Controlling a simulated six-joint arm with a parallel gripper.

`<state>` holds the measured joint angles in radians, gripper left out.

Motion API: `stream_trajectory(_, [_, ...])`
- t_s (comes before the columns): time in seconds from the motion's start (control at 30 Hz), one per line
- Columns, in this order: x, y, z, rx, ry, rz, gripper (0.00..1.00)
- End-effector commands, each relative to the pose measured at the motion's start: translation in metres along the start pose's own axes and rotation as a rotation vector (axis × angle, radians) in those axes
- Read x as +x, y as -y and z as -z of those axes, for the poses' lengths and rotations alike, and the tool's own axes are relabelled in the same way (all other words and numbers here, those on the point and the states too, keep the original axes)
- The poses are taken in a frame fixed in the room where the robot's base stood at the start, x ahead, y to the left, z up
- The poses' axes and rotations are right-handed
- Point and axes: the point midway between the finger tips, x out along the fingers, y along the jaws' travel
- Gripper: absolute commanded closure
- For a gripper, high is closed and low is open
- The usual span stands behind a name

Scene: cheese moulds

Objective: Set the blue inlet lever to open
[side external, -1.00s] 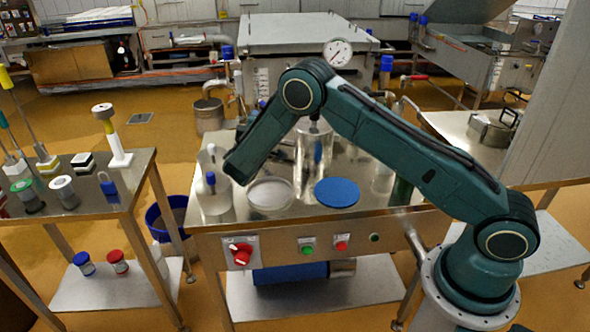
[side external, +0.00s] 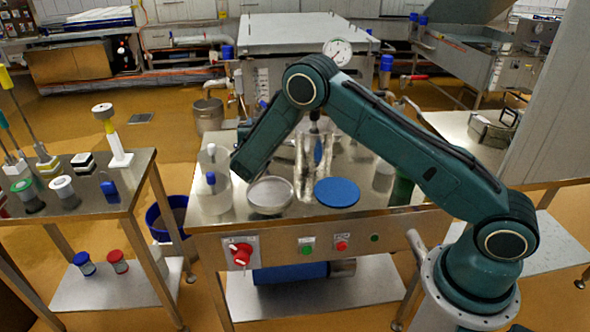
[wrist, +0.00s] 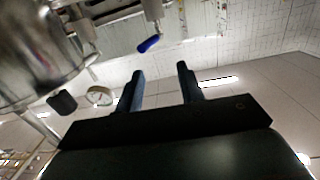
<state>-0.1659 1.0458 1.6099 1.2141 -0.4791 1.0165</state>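The blue lever (wrist: 149,43) shows in the wrist view as a short blue handle at the lower end of a steel fitting (wrist: 153,10). It sits tilted just beyond my fingertips, roughly in line with the gap between them. My gripper (wrist: 159,73) is open, with its two dark fingers apart and nothing between them. No contact with the lever shows. In the side view my gripper is hidden behind my forearm, and I cannot tell which blue part there is the lever.
A shiny steel vessel (wrist: 35,55) is close on the left in the wrist view. In the side view, a steel bench (side external: 300,216) holds a blue disc (side external: 337,192), a shallow round dish (side external: 270,194) and a tall shiny cylinder (side external: 304,165). A pressure gauge (side external: 338,51) stands behind.

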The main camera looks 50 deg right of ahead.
Motion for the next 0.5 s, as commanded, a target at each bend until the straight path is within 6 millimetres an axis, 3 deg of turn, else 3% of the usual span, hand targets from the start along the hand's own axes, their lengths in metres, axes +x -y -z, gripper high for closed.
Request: stream_trajectory(0.5, [0.0026, -0.0098, -0.0011, 0.707, 0.005, -0.006, 0.62])
